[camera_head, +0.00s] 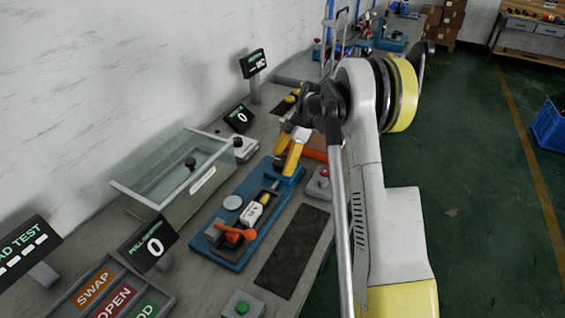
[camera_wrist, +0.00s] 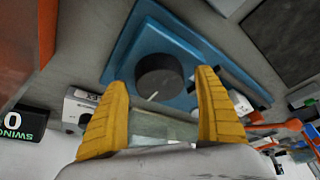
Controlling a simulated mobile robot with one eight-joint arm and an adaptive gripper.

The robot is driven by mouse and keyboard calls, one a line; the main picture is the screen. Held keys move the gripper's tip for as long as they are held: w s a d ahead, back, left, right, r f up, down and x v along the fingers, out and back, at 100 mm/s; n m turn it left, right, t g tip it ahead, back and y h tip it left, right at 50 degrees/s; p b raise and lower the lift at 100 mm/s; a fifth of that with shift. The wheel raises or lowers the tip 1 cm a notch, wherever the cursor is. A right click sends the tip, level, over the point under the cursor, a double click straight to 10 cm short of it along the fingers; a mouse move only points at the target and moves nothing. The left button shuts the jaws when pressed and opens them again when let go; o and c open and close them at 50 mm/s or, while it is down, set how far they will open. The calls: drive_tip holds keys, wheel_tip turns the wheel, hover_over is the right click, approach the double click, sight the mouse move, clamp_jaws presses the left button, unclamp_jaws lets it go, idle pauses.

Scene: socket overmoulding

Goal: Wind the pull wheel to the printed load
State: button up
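The pull wheel appears to be the dark round knob (camera_wrist: 160,75) with a white index line, at one end of the blue test fixture (camera_wrist: 122,52). In the wrist view my gripper (camera_wrist: 163,84) is open, its yellow fingers apart on either side of the knob in the picture. I cannot tell whether they touch it. In the head view my gripper (camera_head: 288,157) is over the far end of the blue fixture (camera_head: 225,251) and largely hides the knob. A white part (camera_head: 251,213) and an orange lever (camera_head: 235,233) are on the fixture. A nearby display (camera_head: 152,246) reads 0.
A clear-lidded box (camera_head: 172,172) stands left of the fixture. A dark mat (camera_head: 292,252) and a red-button box (camera_head: 319,184) lie to its right. Another display (camera_head: 239,118) reads 0. SWAP and OPEN labels (camera_head: 93,288) and a green button (camera_head: 242,307) are in front.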

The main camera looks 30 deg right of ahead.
drive_tip(key=c, duration=1.2)
drive_tip(key=shift+m, duration=0.3)
drive_tip(key=m+t, duration=0.1)
drive_tip(key=m, duration=0.1)
drive_tip(key=m+t+h, duration=0.1)
drive_tip(key=m, duration=0.2)
drive_tip(key=shift+s+m+p, duration=0.1)
drive_tip(key=shift+m+p, duration=0.2)
drive_tip(key=shift+p, duration=0.05)
drive_tip(key=m+h, duration=0.1)
drive_tip(key=m, duration=0.2)
drive_tip(key=m+t+h, duration=0.1)
drive_tip(key=m, duration=0.4)
drive_tip(key=m+h, duration=0.1)
drive_tip(key=m, duration=0.1)
drive_tip(key=shift+t+h, duration=0.3)
drive_tip(key=m+h, duration=0.1)
drive_tip(key=m, duration=0.3)
drive_tip(key=shift+m+h, duration=0.3)
drive_tip(key=shift+h, duration=0.1)
drive_tip(key=m+g+h, duration=0.1)
drive_tip(key=m, duration=0.3)
drive_tip(key=shift+m+g+h, duration=0.5)
drive_tip(key=shift+m+g, duration=0.2)
drive_tip(key=shift+m, duration=1.1)
